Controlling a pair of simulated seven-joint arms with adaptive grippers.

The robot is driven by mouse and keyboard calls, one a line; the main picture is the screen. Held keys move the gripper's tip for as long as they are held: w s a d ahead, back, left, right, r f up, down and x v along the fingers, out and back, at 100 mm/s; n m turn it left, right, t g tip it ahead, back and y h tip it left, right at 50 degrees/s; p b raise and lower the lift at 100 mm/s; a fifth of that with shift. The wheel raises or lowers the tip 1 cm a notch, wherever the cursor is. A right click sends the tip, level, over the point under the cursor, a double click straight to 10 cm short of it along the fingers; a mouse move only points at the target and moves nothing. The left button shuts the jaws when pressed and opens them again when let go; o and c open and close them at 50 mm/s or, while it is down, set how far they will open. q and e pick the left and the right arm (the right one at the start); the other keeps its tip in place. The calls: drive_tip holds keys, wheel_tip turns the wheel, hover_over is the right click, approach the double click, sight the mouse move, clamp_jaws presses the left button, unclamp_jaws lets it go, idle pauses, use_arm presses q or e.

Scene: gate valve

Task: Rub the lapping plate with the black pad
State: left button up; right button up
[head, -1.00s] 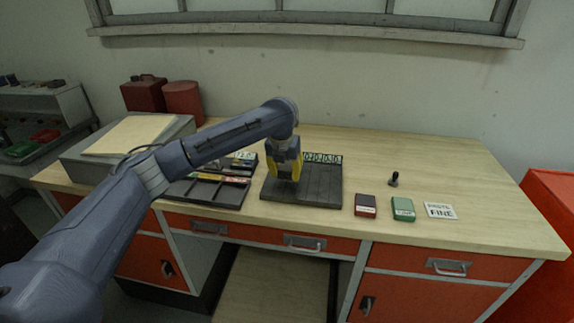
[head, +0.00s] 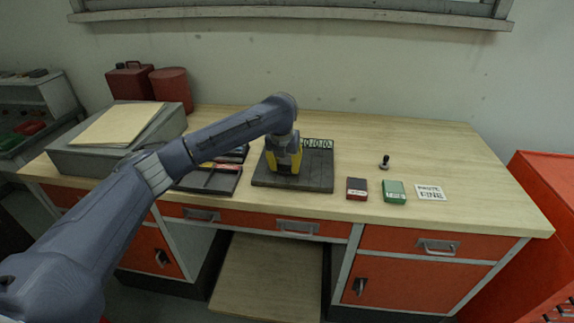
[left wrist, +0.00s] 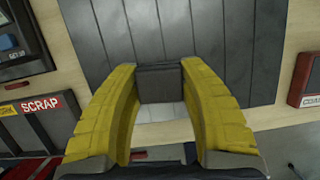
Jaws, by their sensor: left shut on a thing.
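The dark grooved lapping plate (head: 318,172) lies on the bench, left of centre; it also fills the top middle of the left wrist view (left wrist: 240,52). My left gripper (head: 285,166) with yellow fingers points down over the plate's left part. In the left wrist view its fingertips (left wrist: 160,72) are shut on the black pad (left wrist: 158,83), a dark block between them. In the head view the pad is hidden by the fingers. I cannot tell whether the pad touches the plate. My right gripper is not in view.
A black sectioned tray (head: 215,180) sits close left of the plate. A dark red box (head: 357,188), a green box (head: 395,191), a small stamp-like object (head: 384,162) and a "FINE" card (head: 431,192) are to the right. The bench behind the plate is mostly clear.

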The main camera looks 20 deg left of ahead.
use_arm(q)
drive_tip(key=shift+s+a, duration=0.15)
drive_tip(key=shift+a, duration=1)
drive_tip(key=shift+a+r, duration=0.15)
wheel_tip(320, 180, up, 8)
